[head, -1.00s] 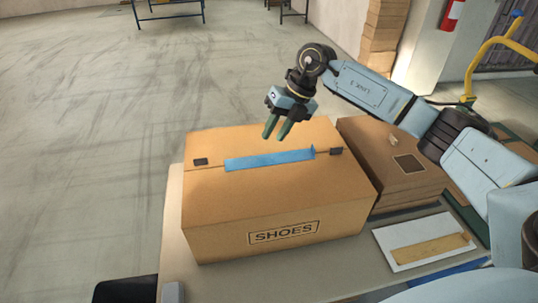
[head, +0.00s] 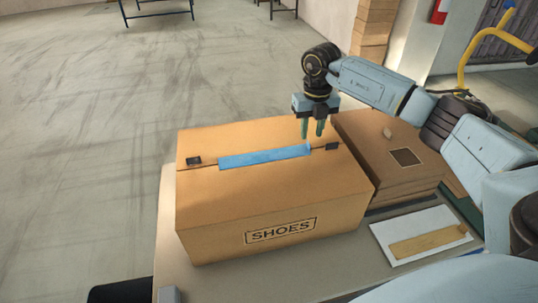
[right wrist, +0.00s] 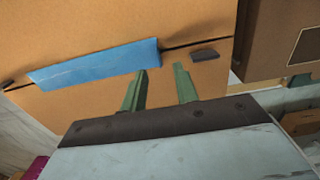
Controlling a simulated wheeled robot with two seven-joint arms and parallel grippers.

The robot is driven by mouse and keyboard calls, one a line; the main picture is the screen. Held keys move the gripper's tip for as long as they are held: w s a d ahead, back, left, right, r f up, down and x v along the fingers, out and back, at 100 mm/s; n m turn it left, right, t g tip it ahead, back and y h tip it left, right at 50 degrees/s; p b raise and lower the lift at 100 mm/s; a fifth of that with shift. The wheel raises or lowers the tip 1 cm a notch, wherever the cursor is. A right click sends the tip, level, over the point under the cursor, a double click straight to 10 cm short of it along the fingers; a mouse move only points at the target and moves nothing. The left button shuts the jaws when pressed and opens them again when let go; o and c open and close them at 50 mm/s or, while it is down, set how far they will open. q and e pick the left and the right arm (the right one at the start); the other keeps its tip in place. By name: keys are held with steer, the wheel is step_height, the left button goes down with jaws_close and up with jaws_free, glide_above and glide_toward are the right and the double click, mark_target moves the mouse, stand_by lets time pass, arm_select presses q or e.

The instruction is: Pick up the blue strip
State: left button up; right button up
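The blue strip (head: 265,157) lies along the lid seam on top of the shoe box (head: 285,195), between two small dark tabs. In the right wrist view the strip (right wrist: 95,65) runs left from near my fingertips. My right gripper (head: 312,133) points down at the strip's right end, with its two green fingers apart. In the right wrist view the gap between the fingers (right wrist: 162,72) is empty, and the strip's right end is by the left finger. Whether a finger touches the strip I cannot tell. My left gripper is not in view.
A stack of flat brown boxes (head: 395,165) stands right of the shoe box. A white sheet with a tan strip (head: 425,243) lies on the grey table (head: 215,283) at the right. A yellow tubular frame (head: 490,45) stands at the back right.

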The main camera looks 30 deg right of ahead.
step_height(320, 180, down, 5)
steer(key=shift+s+a+r, duration=0.15)
steer(key=shift+r, duration=0.05)
jaws_close()
